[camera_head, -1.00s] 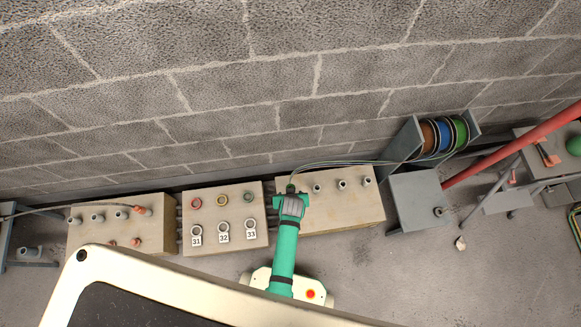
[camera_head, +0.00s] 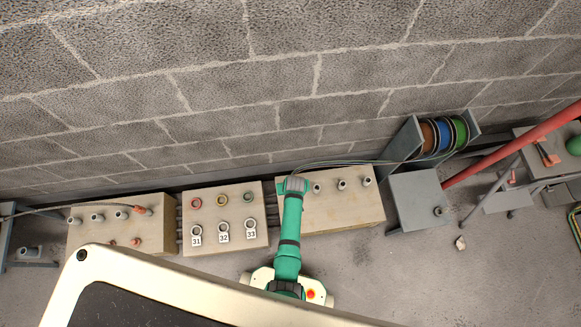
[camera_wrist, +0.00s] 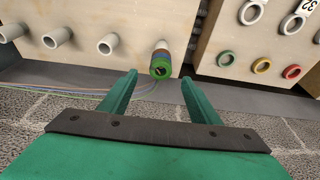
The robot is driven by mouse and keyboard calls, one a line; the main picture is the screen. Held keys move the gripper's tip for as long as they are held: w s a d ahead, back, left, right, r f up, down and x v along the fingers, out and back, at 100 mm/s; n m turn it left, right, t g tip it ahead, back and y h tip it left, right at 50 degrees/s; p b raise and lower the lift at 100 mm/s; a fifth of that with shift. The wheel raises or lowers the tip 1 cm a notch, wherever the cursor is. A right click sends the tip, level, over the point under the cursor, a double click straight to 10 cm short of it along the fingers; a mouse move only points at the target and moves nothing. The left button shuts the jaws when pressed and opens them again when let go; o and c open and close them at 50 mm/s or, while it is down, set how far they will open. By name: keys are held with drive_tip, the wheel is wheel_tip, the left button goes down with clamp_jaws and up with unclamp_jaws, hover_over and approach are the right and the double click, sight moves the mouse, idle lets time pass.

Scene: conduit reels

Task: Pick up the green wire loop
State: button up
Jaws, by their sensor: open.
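In the wrist view, a green loop (camera_wrist: 160,73) sits around the outer end of a pipe stub on the wooden box. A blue loop (camera_wrist: 160,62) and a brown loop (camera_wrist: 161,53) sit behind it on the same stub. My gripper (camera_wrist: 159,81) is open, its two green fingers pointing towards the stub, one to each side in the picture. Nothing is between the fingers, and they appear short of the loop. In the head view my arm (camera_head: 289,225) reaches over the left end of the right box (camera_head: 340,215) and hides this stub.
Coloured wires run from the reels (camera_head: 442,135) along the wall. The middle box (camera_head: 215,240) has red, yellow and green rings (camera_wrist: 226,59) and stubs tagged 31, 32 and 33. Bare stubs (camera_wrist: 108,43) stand beside the looped one. A red pole (camera_head: 510,145) slants at right.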

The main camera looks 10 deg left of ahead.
drive_tip(key=shift+x, duration=2.55)
drive_tip(key=shift+w, duration=0.2)
drive_tip(key=shift+c, duration=0.6)
drive_tip(key=shift+a, duration=0.1)
drive_tip(key=c, duration=1)
